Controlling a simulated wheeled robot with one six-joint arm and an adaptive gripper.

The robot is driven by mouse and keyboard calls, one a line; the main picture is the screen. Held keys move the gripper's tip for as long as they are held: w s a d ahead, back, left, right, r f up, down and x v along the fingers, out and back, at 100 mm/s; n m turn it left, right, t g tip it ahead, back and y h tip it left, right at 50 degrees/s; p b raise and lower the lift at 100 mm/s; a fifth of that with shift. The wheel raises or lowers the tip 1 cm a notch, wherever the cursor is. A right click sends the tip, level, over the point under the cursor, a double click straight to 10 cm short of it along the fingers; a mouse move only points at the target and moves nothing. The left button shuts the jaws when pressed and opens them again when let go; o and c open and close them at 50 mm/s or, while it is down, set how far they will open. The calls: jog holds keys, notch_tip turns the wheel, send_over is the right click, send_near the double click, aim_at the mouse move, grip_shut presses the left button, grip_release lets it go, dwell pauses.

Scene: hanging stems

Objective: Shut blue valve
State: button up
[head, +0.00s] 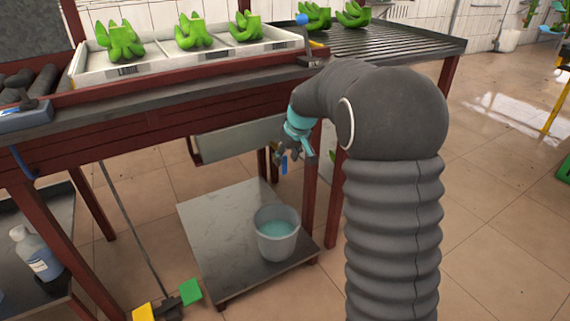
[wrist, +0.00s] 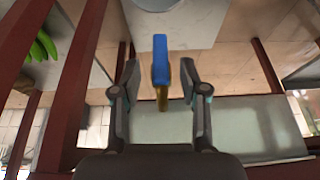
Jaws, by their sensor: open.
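The blue valve shows in the wrist view as a blue lever handle (wrist: 160,58) on a brass-coloured stem (wrist: 162,103). In the head view its blue handle (head: 284,164) shows small beneath the table, at my fingertips. My gripper (wrist: 159,72) is open, with one finger on each side of the handle. A gap shows between the handle and each finger.
A grey bucket (head: 260,239) with teal liquid stands on the low shelf (head: 215,235). The table (head: 150,110) edge and its red legs (head: 311,190) are close to my arm. A tray (head: 150,67) holds green plants. Open floor (head: 490,220) lies to the right.

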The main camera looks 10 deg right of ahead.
aim_at(286, 160)
jog(key=shift+x, duration=1.85)
grip_shut()
